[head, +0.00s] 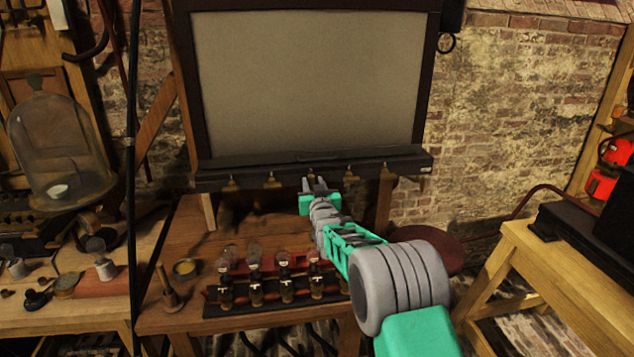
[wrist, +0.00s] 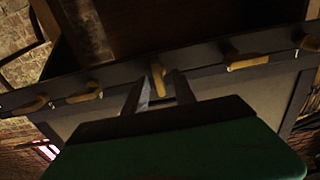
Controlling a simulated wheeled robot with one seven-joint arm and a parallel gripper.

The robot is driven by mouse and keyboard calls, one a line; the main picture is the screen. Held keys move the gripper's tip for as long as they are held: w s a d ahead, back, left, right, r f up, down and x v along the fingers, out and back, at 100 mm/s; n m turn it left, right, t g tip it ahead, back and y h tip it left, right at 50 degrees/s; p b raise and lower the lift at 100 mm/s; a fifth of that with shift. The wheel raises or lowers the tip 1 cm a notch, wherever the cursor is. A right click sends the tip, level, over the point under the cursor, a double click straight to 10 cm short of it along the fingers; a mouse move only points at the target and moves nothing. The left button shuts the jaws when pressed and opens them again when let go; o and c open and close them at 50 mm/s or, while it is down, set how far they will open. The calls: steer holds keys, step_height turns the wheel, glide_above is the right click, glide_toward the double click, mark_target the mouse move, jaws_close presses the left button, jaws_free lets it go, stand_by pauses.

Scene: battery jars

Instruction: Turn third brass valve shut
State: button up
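A dark bar (head: 205,180) under a large grey panel carries a row of several small brass valves. In the head view two (head: 230,185) (head: 271,181) show to the left of my gripper (head: 315,186) and two (head: 350,173) (head: 385,170) to the right. The third brass valve is largely hidden there behind my fingers. In the wrist view the third valve (wrist: 157,80) stands between the two fingertips of my gripper (wrist: 161,88), with gaps on both sides. Its handle points roughly along my fingers, while neighbouring handles (wrist: 248,62) (wrist: 85,92) lie more sideways. My gripper is open.
A glass bell jar (head: 60,150) stands at left. A wooden table (head: 530,255) with a black box is at right. The brick wall area right of the panel is clear.

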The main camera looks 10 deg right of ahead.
jaws_close()
stand_by(0.5)
